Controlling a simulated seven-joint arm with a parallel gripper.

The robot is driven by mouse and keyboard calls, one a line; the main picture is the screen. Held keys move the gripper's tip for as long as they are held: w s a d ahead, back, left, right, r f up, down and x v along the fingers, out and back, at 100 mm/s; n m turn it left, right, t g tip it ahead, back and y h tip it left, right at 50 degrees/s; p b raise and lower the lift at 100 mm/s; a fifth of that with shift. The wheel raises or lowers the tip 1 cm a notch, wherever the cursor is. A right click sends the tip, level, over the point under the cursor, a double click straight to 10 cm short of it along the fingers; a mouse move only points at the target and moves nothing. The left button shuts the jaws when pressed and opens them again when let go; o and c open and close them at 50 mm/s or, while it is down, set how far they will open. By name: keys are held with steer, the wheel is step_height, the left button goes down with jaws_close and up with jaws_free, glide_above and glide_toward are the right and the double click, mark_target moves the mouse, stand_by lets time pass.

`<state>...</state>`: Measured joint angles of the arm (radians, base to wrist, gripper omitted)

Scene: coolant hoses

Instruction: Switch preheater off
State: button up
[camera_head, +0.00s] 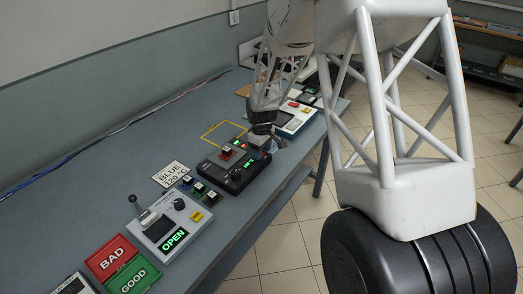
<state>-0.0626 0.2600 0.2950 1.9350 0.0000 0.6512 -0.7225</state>
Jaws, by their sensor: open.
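A black control box (233,174) sits mid-bench, with small green-lit displays, a red part on top and a dark knob. I cannot read a label that names it the preheater, nor tell its switch position. My gripper (268,141) is open, just over or beside the far right end of this box. Its fingers are small and partly merged with the dark parts there, so I cannot tell whether they touch anything. A white sign (171,174) reading "BLUE 120 °C" lies left of the box.
Nearer stands a grey lever box (172,230) showing "OPEN", beside small dark blocks (199,189). Red "BAD" (111,255) and green "GOOD" (134,279) panels lie in front. Another button box (296,119) stands behind my gripper. A yellow outline (222,131) marks bare bench. My arm covers the right.

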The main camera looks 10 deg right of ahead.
steer(key=shift+c, duration=0.3)
steer(key=c, duration=0.9)
steer(key=shift+o, duration=0.2)
steer(key=shift+w+a+r+g+h, duration=0.1)
steer(key=shift+a+g+h, duration=0.05)
steer(key=shift+g+h, duration=0.4)
steer(key=shift+w+a+g+h, duration=0.1)
steer(key=shift+g+h, duration=0.45)
steer(key=o, duration=0.9)
steer(key=shift+r, duration=0.1)
steer(key=shift+v, duration=3.85)
steer(key=shift+s, duration=0.1)
